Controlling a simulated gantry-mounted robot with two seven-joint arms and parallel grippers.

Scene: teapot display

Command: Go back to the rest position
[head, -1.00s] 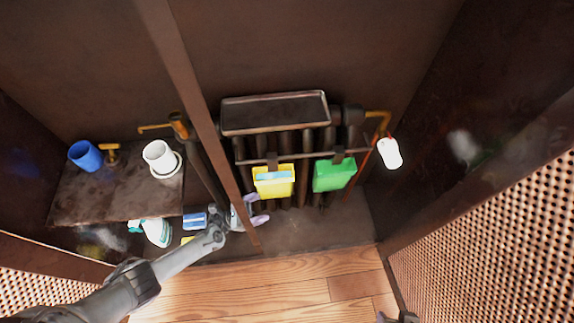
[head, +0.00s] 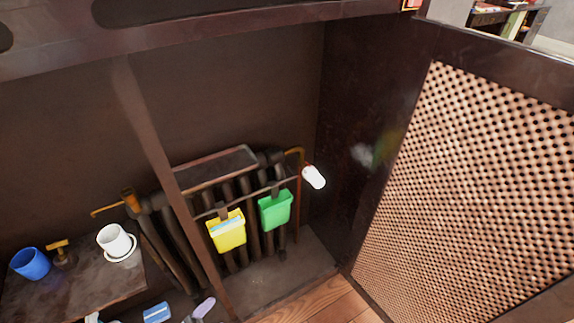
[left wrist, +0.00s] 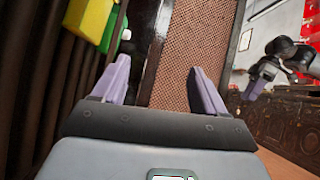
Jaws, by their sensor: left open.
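My left gripper (left wrist: 158,80) is open and empty in the left wrist view, its two pale purple fingers spread apart. In the head view only a finger of it (head: 204,307) shows at the bottom edge, in front of the cabinet. In the left wrist view my right arm is at the right, with what looks like its gripper (left wrist: 256,84). Its jaws are too small to read. The right gripper is out of the head view.
A radiator carries a yellow container (head: 228,231) and a green container (head: 275,210). A blue cup (head: 30,264) and a white cup (head: 114,239) stand on the left shelf (head: 75,291). The lattice door (head: 470,190) stands open at right.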

